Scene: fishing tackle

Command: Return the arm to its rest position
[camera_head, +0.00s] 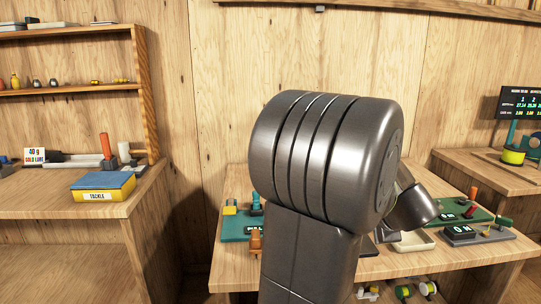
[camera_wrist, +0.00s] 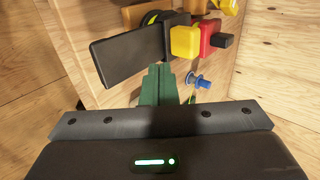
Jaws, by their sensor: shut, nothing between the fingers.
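My arm (camera_head: 315,160) fills the middle of the head view, with a large grey joint raised in front of the workbench (camera_head: 400,262). My gripper does not show clearly there; the arm hides much of that area. In the wrist view my gripper (camera_wrist: 159,70) has its green fingers together, with nothing between them. Beyond the fingertips are a dark flat slab (camera_wrist: 125,52), a yellow block (camera_wrist: 184,42) and a red block (camera_wrist: 210,35). A blue spool-like piece (camera_wrist: 198,80) is just right of the fingers.
A teal board (camera_head: 232,228) and a grey device (camera_head: 477,234) lie on the bench beside my arm. Spools (camera_head: 428,287) sit below it. A blue-and-yellow tackle box (camera_head: 103,187) stands on the left counter. A display (camera_head: 521,104) is at right. Clear floor is hard to see.

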